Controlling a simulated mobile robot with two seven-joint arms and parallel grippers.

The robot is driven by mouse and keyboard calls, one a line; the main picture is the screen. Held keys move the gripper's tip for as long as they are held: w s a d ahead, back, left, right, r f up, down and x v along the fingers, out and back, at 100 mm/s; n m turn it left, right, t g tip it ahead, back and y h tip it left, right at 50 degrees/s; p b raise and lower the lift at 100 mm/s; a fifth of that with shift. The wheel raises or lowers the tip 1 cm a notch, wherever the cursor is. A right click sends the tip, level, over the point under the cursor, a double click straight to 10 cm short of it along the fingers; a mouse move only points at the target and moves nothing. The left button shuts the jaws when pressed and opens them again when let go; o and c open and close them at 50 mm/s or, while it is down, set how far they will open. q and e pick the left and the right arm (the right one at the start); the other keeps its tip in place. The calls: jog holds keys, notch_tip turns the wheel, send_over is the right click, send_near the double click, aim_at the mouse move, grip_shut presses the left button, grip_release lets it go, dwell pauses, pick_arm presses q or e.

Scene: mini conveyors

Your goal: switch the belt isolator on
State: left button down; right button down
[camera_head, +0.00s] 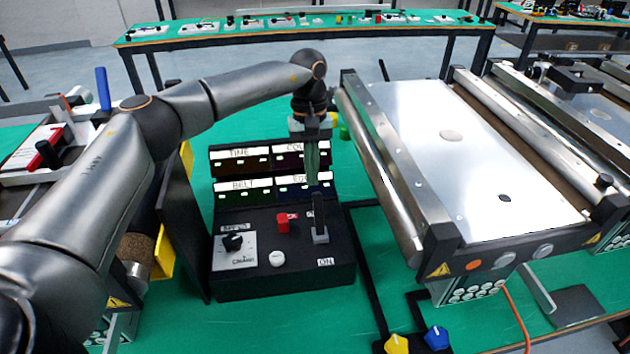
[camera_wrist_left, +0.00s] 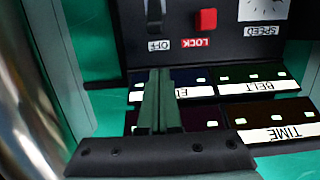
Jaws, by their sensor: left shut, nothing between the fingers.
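The black control box (camera_head: 240,285) stands on the green table. The isolator is a dark lever (camera_head: 319,212) on a light grey base at the box's right side. An ON label (camera_head: 326,262) lies in front of it. In the left wrist view the lever (camera_wrist_left: 154,18) is partly cut off by the top edge, beside an OFF label (camera_wrist_left: 158,45). I cannot tell its exact tilt. My left gripper (camera_head: 312,182) points down, shut and empty, behind and above the lever, in front of the display panels. Its fingers (camera_wrist_left: 160,74) show apart from the lever in the wrist view.
A red lock block (camera_head: 283,222), a white button (camera_head: 277,259) and a black speed knob (camera_head: 233,242) sit left of the lever. Display panels (camera_head: 240,188) rise behind. A conveyor (camera_head: 460,150) stands right. Yellow (camera_head: 397,344) and blue (camera_head: 437,338) knobs are at the front.

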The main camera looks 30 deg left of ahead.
aim_at(319, 215)
pick_arm(q)
jog(key=shift+s+d+f, duration=0.15)
jog(key=shift+s+f, duration=0.1)
jog(key=shift+f, duration=0.6)
jog(key=shift+s+d+r+p, duration=0.45)
jog(key=shift+s+d+r, duration=0.05)
jog(key=shift+s+r, duration=0.15)
jog(key=shift+s+d+r, duration=0.4)
jog(key=shift+s+d, duration=0.1)
jog(key=shift+s, duration=0.1)
pick_arm(e)
jog(key=shift+r, duration=0.75)
